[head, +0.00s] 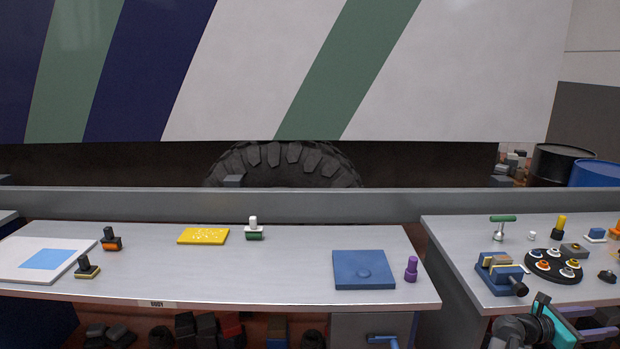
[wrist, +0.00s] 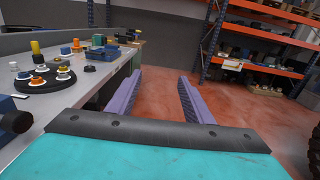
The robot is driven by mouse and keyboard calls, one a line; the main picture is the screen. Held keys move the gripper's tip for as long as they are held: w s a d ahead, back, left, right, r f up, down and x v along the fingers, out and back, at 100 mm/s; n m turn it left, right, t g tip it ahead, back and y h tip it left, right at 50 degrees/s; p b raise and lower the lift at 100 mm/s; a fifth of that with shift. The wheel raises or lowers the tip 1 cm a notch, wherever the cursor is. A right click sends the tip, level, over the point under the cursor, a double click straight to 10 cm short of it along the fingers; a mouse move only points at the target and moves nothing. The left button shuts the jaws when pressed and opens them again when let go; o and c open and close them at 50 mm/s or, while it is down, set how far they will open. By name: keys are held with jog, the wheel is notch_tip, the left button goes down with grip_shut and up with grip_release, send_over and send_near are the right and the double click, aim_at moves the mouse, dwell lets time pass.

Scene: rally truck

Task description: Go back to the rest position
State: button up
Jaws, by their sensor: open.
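My gripper (wrist: 157,98) shows in the wrist view with its two purple fingers spread apart and nothing between them. It points out over the red floor, just right of a grey bench. In the head view part of my arm and a purple finger show at the lower right, in front of the right bench (head: 455,262). The fingertips are partly cut off there.
The right bench holds a black round tray (head: 530,270) with several small parts and a blue vise (head: 497,274). The left bench (head: 200,283) holds a blue plate (head: 363,283), a yellow plate (head: 203,236) and a purple piece (head: 411,268). Orange-beamed shelves (wrist: 262,68) stand beyond open floor (wrist: 240,120).

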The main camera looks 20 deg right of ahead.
jog(key=w+a+f+n+t+y+b, duration=0.1)
jog(key=w+a+f+n+t+b, duration=0.35)
jog(key=w+a+f, duration=0.8)
jog(key=w+a+f+n+t+y+b, duration=0.1)
jog(key=w+a+f+n+t, duration=0.8)
jog(key=w+a, duration=0.5)
jog(key=w+a+f+n+t+y+b, duration=0.1)
jog(key=w+a+f+n+y, duration=0.3)
jog(key=a+f, duration=0.35)
jog(key=w+a+f+n+t+y, duration=0.1)
jog(key=a+f+n+y, duration=0.2)
jog(key=a+f+n, duration=0.45)
jog(key=w+a+f+n+t+y+b, duration=0.1)
jog(key=w+a+f+n+y, duration=0.3)
jog(key=a, duration=0.6)
jog(key=s+a+f+n+g+y+b, duration=0.2)
jog(key=s+a+f+n+g+y, duration=0.45)
jog(key=s+a+f+n, duration=0.95)
jog(key=s+f+n+g+h, duration=0.2)
jog(key=s+n+g, duration=0.9)
jog(key=s, duration=1.4)
jog(key=shift+f+n, duration=0.3)
jog(key=shift+f, duration=0.6)
